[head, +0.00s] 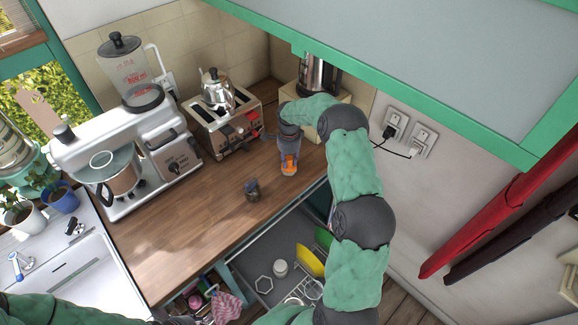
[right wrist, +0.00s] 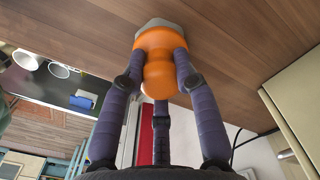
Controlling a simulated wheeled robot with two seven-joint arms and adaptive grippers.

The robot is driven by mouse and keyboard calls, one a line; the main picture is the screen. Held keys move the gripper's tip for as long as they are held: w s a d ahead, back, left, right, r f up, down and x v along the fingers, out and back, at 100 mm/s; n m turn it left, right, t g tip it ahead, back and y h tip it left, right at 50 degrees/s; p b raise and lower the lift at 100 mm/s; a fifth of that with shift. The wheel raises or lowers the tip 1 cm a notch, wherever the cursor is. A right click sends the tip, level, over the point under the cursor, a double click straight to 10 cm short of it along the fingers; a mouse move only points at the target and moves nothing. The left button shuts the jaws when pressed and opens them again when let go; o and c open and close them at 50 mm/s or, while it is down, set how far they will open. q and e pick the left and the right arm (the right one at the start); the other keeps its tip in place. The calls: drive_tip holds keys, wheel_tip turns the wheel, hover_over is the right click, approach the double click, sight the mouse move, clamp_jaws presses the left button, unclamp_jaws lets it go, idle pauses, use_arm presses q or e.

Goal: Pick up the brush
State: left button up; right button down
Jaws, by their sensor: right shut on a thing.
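The brush (right wrist: 160,65) has a rounded orange handle and a pale grey base, seen close up in the right wrist view. Its orange part (head: 289,167) also shows in the head view, near the counter's right edge. My right gripper (right wrist: 160,80) is shut on the orange handle, with its purple-grey fingers around it. In the head view the right gripper (head: 289,158) points down at the wooden counter. I cannot tell whether the brush touches the counter. Part of my left arm shows at the bottom left, but its gripper is out of view.
A small dark jar (head: 252,189) stands on the counter (head: 190,230) left of the brush. An open drawer (head: 250,262) with dishes is below. Bare counter lies to the front left.

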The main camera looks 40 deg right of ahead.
sight(289, 159)
drive_tip(key=shift+r, duration=0.2)
drive_tip(key=shift+r, duration=0.2)
wheel_tip(289, 159, up, 3)
drive_tip(key=shift+s+r, duration=0.1)
drive_tip(key=shift+s, duration=0.05)
drive_tip(key=s+a+r+b, duration=0.1)
drive_tip(key=s+a+r, duration=0.5)
drive_tip(key=s+r, duration=0.3)
drive_tip(key=s, duration=0.3)
drive_tip(key=shift+s, duration=0.2)
